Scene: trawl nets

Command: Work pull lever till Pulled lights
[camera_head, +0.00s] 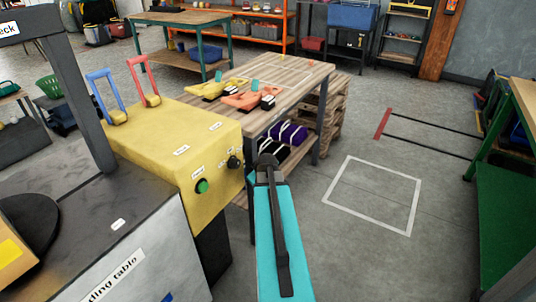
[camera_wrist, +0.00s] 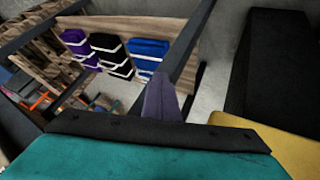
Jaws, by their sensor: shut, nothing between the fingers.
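A yellow machine box (camera_head: 150,140) stands left of my arm. A blue lever (camera_head: 107,92) and a red lever (camera_head: 144,80) stand up from its far top edge, each a U-shaped handle on a yellow base. I cannot tell which is the pull lever. A green round button or lamp (camera_head: 202,186) and a black knob (camera_head: 234,162) are on its front face; their small labels are hard to read. My gripper (camera_head: 267,161) is shut and empty, right of the knob and apart from the levers.
A wooden table (camera_head: 300,78) beyond the box bears yellow and orange items, with dark and purple bundles (camera_head: 288,134) on its lower shelf. A dark post (camera_head: 75,85) and grey-topped table (camera_head: 75,220) stand at left. Floor with a white square (camera_head: 414,205) is clear at right.

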